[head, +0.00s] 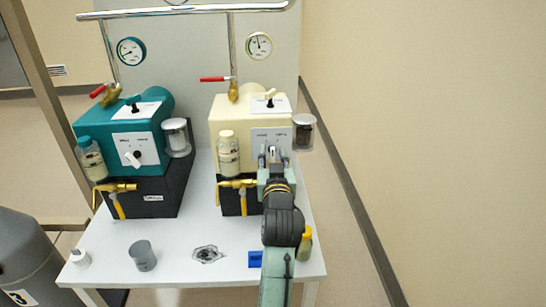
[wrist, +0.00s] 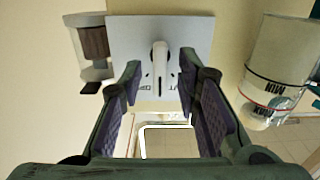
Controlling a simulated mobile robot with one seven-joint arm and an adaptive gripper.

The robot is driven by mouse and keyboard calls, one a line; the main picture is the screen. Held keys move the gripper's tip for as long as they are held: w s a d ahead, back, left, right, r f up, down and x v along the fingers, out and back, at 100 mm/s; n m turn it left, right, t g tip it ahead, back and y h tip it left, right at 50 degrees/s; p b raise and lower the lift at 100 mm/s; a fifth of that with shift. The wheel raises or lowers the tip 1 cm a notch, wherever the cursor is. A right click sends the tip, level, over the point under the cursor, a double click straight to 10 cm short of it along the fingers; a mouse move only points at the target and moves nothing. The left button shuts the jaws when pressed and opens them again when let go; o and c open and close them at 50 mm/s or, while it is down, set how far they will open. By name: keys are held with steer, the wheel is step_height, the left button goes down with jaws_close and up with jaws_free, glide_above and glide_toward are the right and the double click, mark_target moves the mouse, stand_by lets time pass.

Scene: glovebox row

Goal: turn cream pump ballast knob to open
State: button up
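The cream pump (head: 224,107) stands on the right of the white table. Its ballast knob (wrist: 160,58) is a small white lever on a grey label plate (wrist: 190,30). In the wrist view the lever lies upright, along the picture's vertical. The plate's lettering shows only in part and I cannot read it. My gripper (wrist: 160,88) is open, one finger on each side of the knob's line, with a gap to both sides. In the head view my gripper (head: 273,158) is right in front of the plate and hides much of the knob. I cannot tell whether the fingertips reach around it.
The teal pump (head: 90,130) stands to the left with its own white knob. A sight bottle (head: 228,156) and a clear jar (head: 304,132) flank the cream pump's plate closely. A grey cup (head: 142,256) and a blue block (head: 255,259) lie on the front table.

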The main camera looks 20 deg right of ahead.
jaws_close()
stand_by(0.3)
steer(key=shift+m, duration=0.3)
steer(key=shift+m+p, duration=0.7)
steer(key=shift+m, duration=0.4)
steer(key=shift+d+m+p, duration=0.15)
steer(key=shift+m+p, duration=0.35)
steer(key=shift+m, duration=1)
jaws_free()
